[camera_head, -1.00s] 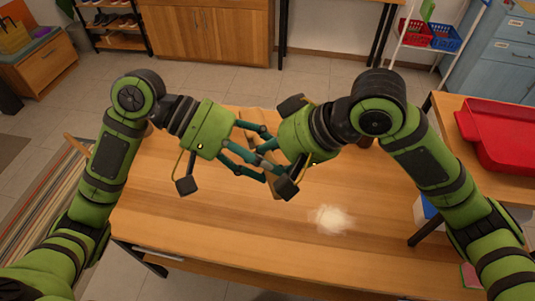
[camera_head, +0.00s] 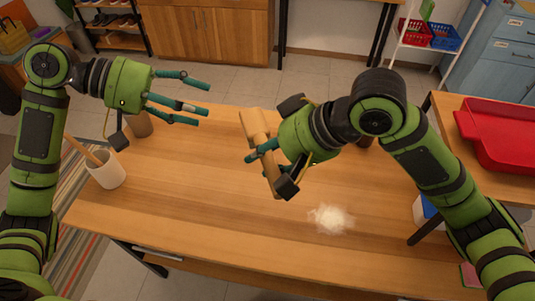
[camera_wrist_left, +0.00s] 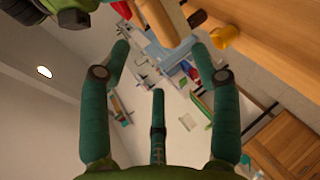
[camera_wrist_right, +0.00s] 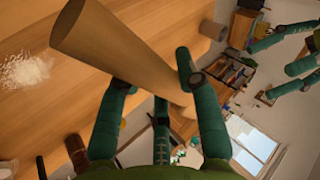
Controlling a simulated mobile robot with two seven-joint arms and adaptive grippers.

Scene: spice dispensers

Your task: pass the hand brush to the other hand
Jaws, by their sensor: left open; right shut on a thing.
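The wooden hand brush (camera_head: 255,127) is held above the table by my right gripper (camera_head: 264,158), whose fingers close around its narrower part. In the right wrist view the brush (camera_wrist_right: 100,40) runs between the fingers (camera_wrist_right: 160,85), its wide end toward the upper left. My left gripper (camera_head: 198,100) is open and empty, to the left of the brush and clear of it. The left wrist view shows its spread fingers (camera_wrist_left: 160,65), with the brush (camera_wrist_left: 163,18) beyond them at the top. The right fingers partly hide the brush's middle.
A pile of white powder (camera_head: 330,218) lies on the wooden table (camera_head: 200,215). A white cup (camera_head: 107,172) with a wooden stick and a brown cup (camera_head: 138,124) stand at the left. A red tray (camera_head: 500,140) sits on the right side table. The table's middle is mostly clear.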

